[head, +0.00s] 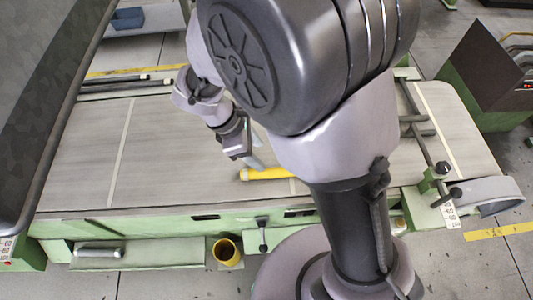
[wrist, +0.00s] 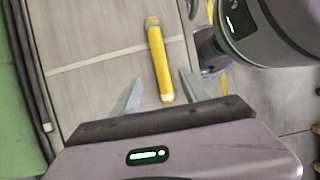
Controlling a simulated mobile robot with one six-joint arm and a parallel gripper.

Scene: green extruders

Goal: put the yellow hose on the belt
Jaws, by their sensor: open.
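The yellow hose (head: 268,174) is a short straight yellow tube lying on the grey belt (head: 165,150), near its front edge. My arm hides part of its right side in the head view. In the wrist view the hose (wrist: 159,60) runs lengthwise, with its near end between the two fingers. My gripper (head: 250,162) is low over the belt at the hose's left end. It is open, with a finger on each side of the hose's near end and gaps between (wrist: 160,95). I cannot tell how far above the belt the fingertips are.
A yellow cup-like container (head: 227,252) is mounted on the green machine's front side, below the belt. Dark bars (head: 115,83) run along the belt's far edge. A bar frame (head: 425,140) stands over the belt's right part. The belt's left half is clear.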

